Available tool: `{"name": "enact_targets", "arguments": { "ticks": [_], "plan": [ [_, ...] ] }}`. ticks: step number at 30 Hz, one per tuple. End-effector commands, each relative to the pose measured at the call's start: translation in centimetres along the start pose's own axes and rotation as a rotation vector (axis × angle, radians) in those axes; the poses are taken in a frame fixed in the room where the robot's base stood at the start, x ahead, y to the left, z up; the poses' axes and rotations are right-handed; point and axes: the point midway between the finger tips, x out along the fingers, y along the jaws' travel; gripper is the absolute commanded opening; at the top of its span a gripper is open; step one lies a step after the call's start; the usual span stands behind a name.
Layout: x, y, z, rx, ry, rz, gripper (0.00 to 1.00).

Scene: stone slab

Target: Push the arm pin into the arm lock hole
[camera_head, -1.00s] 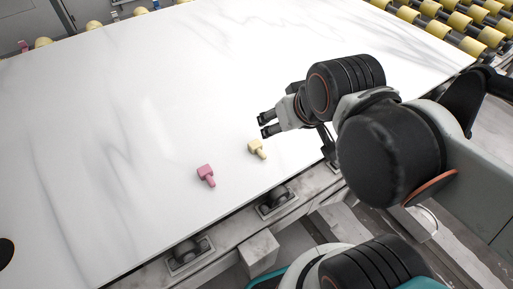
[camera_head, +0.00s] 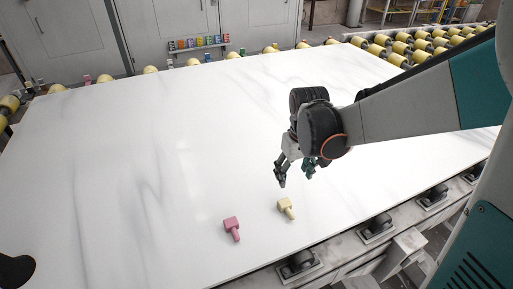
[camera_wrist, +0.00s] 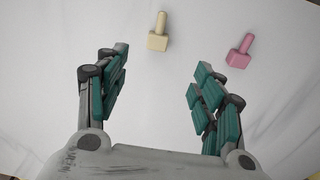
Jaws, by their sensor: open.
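A cream pin (camera_head: 286,208) with a square head and a thin stem lies on the white slab (camera_head: 160,170) near its front edge. A pink pin (camera_head: 232,228) of the same shape lies to its left. I cannot tell which is the arm pin, and I cannot make out an arm lock hole. My gripper (camera_head: 295,177) is open and empty above the slab, just behind the cream pin in the head view. In the wrist view my gripper (camera_wrist: 158,85) has its fingers wide apart. The cream pin (camera_wrist: 158,32) and pink pin (camera_wrist: 241,50) lie beyond the fingertips, untouched.
Yellow rollers (camera_head: 400,48) run along the far and right sides of the slab. A row of small coloured pieces (camera_head: 198,43) stands on a shelf by grey cabinets (camera_head: 160,25) at the back. A dark round object (camera_head: 14,271) is at the lower left. Most of the slab is clear.

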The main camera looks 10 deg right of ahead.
Motion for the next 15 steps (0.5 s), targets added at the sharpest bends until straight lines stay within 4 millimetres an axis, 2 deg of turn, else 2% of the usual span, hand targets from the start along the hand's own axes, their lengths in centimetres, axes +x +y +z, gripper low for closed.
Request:
{"name": "enact_targets", "arguments": {
  "ticks": [3,6,11,15],
  "plan": [
    [2.5,0.2,-1.0,-0.018,-0.048,-0.01,0.62],
    [3.9,0.3,-1.4,-0.03,-0.077,-0.017,0.62],
    [5.2,0.3,-1.5,-0.039,-0.099,-0.022,0.62],
    [6.9,0.3,-1.4,-0.039,-0.102,-0.022,0.62]
  ]
}}
